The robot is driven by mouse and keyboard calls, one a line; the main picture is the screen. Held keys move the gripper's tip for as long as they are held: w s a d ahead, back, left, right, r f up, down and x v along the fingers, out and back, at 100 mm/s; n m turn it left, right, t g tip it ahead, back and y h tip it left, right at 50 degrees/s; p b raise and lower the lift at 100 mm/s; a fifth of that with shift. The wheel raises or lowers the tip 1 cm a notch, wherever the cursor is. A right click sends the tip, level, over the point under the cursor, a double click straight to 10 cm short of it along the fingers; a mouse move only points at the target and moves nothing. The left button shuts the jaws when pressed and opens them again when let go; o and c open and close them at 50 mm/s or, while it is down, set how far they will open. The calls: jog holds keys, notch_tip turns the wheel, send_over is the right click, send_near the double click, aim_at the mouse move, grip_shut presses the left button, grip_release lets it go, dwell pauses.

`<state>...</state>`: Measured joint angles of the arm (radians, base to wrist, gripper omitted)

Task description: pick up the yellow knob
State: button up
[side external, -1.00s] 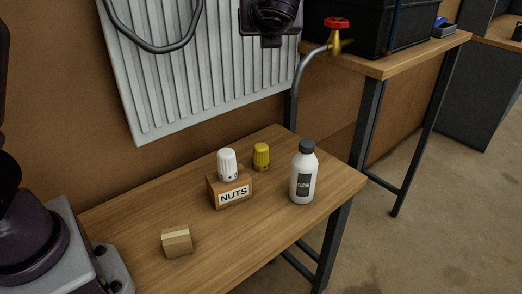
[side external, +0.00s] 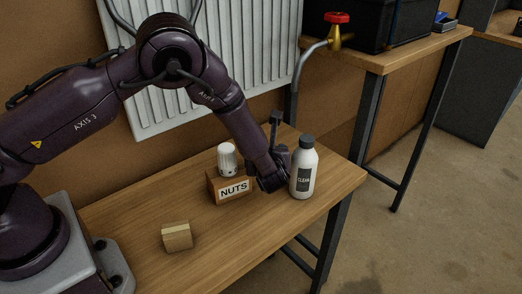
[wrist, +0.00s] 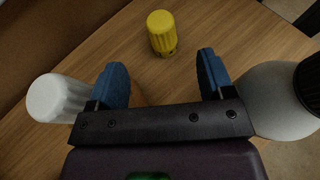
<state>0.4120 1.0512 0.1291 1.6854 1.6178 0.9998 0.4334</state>
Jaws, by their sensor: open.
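The yellow knob (wrist: 162,34) stands upright on the wooden table in the wrist view, ahead of my gripper and roughly centred between its fingers. In the side view my arm hides it. My gripper (wrist: 162,76) is open, with two blue fingertips apart and nothing between them. There is a gap of bare table between the fingertips and the knob. In the side view my gripper (side external: 271,179) is low over the table, between the NUTS block and the white bottle.
A white knob (side external: 227,158) sits on the wooden NUTS block (side external: 232,188), close to my left finger in the wrist view. A white bottle (side external: 303,175) with a dark cap stands close on the right. A small wooden block (side external: 177,237) lies nearer the front. A radiator (side external: 255,70) is behind.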

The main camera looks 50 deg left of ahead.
jog(key=x, duration=1.1)
jog(key=shift+a+f, duration=0.15)
jog(key=c, duration=1)
jog(key=shift+c, duration=0.2)
